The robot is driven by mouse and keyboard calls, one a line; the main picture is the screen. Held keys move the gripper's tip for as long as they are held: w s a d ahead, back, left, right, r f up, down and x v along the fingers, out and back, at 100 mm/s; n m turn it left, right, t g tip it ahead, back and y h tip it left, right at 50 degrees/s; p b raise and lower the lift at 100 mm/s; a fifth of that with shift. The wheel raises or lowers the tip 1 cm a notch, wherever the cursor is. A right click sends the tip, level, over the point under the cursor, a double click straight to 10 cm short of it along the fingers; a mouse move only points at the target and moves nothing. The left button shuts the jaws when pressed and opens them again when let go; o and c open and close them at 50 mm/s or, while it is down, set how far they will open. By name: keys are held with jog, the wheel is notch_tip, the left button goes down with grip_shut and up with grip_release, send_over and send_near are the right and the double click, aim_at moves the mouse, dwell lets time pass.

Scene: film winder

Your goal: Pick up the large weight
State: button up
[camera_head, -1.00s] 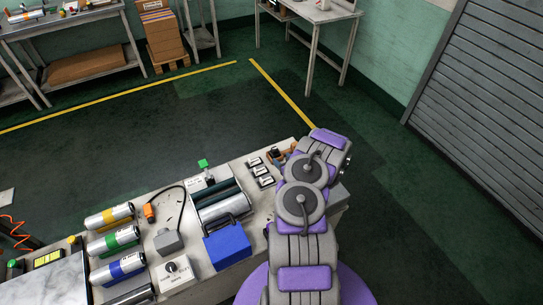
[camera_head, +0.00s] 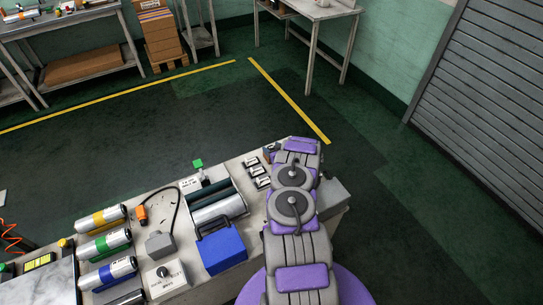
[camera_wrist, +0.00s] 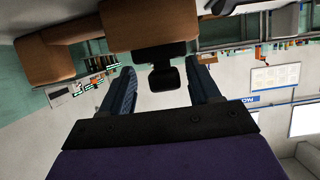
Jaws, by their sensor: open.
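My gripper (camera_wrist: 162,72) shows in the wrist view with its two blue fingers spread apart. A large brown block with a narrower step and a black knob, which looks like the large weight (camera_wrist: 150,27), stands at the top of this upside-down view. Its knob lies between the fingers in the picture, with a visible gap on both sides. I cannot tell how far off it is. A second brown block (camera_wrist: 45,62) is at the left. In the head view my arm hides the gripper and most of the spot by the bench's far corner.
The bench (camera_head: 160,205) carries a blue box (camera_head: 222,248), rollers (camera_head: 215,205), several striped cylinders (camera_head: 104,245), a dial box (camera_head: 165,279) and small metal pieces (camera_head: 256,171). A grey box (camera_head: 333,193) is right of my arm. The floor beyond is clear.

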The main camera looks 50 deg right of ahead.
jog(key=shift+w+d+f, duration=0.1)
jog(key=shift+d+f, duration=0.2)
jog(key=shift+d, duration=0.45)
jog(key=a, duration=0.1)
jog(key=a+r, duration=0.1)
jog(key=shift+a+r, duration=0.1)
jog(key=shift+a, duration=0.2)
jog(key=c, duration=0.4)
jog(key=shift+d, duration=0.1)
jog(key=c, duration=0.3)
jog(key=shift+d+f, duration=0.4)
jog(key=shift+d, duration=0.3)
grip_shut()
jog(key=shift+a+r, duration=0.1)
jog(key=shift+a, duration=0.35)
